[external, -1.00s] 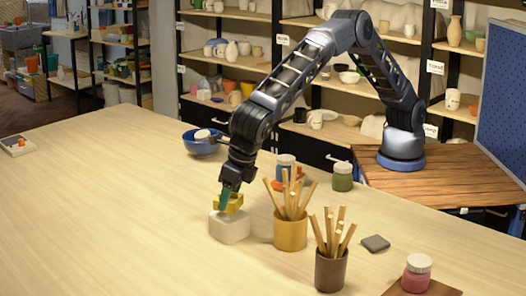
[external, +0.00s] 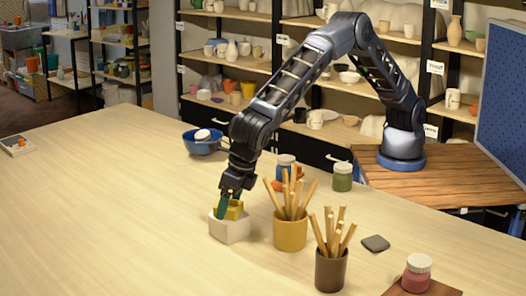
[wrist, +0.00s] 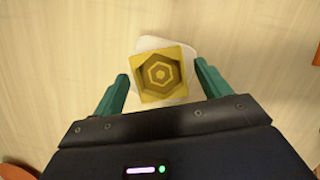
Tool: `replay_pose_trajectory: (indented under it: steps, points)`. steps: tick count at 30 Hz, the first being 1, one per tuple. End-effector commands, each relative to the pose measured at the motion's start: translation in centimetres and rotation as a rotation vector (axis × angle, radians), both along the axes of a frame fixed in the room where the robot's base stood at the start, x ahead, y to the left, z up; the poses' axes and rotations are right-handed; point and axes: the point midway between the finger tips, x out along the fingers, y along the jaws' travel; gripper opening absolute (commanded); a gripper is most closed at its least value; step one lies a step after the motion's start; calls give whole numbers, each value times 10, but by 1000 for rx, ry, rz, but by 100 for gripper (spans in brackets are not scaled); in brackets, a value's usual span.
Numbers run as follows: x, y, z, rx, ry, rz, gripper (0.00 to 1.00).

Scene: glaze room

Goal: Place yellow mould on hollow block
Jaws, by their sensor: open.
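The yellow mould (external: 235,209) sits on top of the white hollow block (external: 229,230) on the table. In the wrist view the yellow mould (wrist: 161,75) shows a stepped hexagonal recess and lies over the pale block (wrist: 148,43), whose rim shows around it. My gripper (external: 229,208) is at the mould from above. In the wrist view its two green fingers (wrist: 162,82) are open, one on each side of the mould, with a gap on both sides. The block's cavity is hidden under the mould.
A mustard cup (external: 290,233) and a brown cup (external: 330,270), both holding wooden sticks, stand to the right. A blue bowl (external: 205,147) is behind. Glaze jars (external: 342,178) stand farther back. The table's left side is mostly clear.

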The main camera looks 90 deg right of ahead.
Motion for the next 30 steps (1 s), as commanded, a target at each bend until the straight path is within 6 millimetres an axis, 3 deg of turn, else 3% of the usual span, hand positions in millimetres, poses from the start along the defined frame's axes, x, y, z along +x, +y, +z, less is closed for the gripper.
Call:
replay_pose_trajectory:
  steps: [5,18,24,30]
  points:
    - [-5,3,19,4,-1,1,76]
    - [-26,11,95,1,-2,1,76]
    - [-32,13,113,0,-1,0,76]
    - [-33,14,116,1,0,0,76]
